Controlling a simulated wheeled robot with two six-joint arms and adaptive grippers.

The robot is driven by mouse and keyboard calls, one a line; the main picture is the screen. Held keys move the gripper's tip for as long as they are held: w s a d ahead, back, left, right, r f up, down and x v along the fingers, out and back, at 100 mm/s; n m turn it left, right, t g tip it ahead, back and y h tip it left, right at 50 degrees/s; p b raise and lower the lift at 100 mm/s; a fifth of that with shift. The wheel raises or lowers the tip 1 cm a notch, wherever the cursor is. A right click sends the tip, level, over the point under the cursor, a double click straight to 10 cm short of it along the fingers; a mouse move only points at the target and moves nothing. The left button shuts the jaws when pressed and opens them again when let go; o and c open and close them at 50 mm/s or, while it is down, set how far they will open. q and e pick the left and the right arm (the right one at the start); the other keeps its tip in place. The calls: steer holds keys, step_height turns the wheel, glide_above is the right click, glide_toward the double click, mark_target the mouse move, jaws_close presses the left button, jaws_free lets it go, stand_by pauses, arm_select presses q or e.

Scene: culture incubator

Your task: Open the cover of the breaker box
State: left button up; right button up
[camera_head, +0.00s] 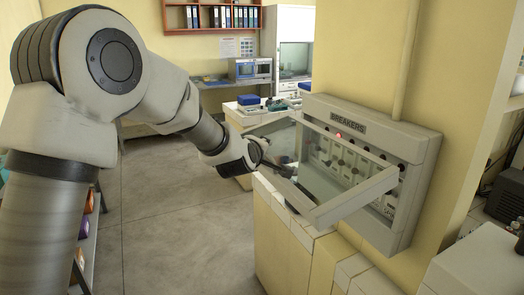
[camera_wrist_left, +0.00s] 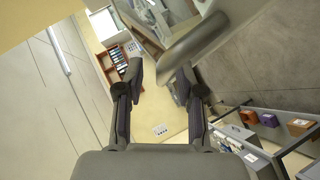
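The breaker box (camera_head: 409,225) is a pale grey case labelled BREAKERS on the yellow wall at right in the head view. Its framed, see-through cover (camera_head: 357,194) stands out from the case at an angle, with the breakers partly exposed. A red light glows on top. My left gripper (camera_head: 279,176) is at the left part of the cover, partly seen through or against its pane; contact is unclear. In the left wrist view, the fingers of this gripper (camera_wrist_left: 159,82) are apart with nothing between them. My right gripper is in neither view.
A white tiled ledge (camera_head: 285,228) runs below the box. A counter (camera_head: 240,119) with a blue box stands behind it. Shelving (camera_head: 89,232) with coloured items is at far left. Grey floor (camera_head: 180,225) is clear between them.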

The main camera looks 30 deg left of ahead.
arm_select(q)
steer(key=v, duration=1.1)
steer(key=shift+s, duration=0.25)
steer(key=shift+w+r, duration=0.1)
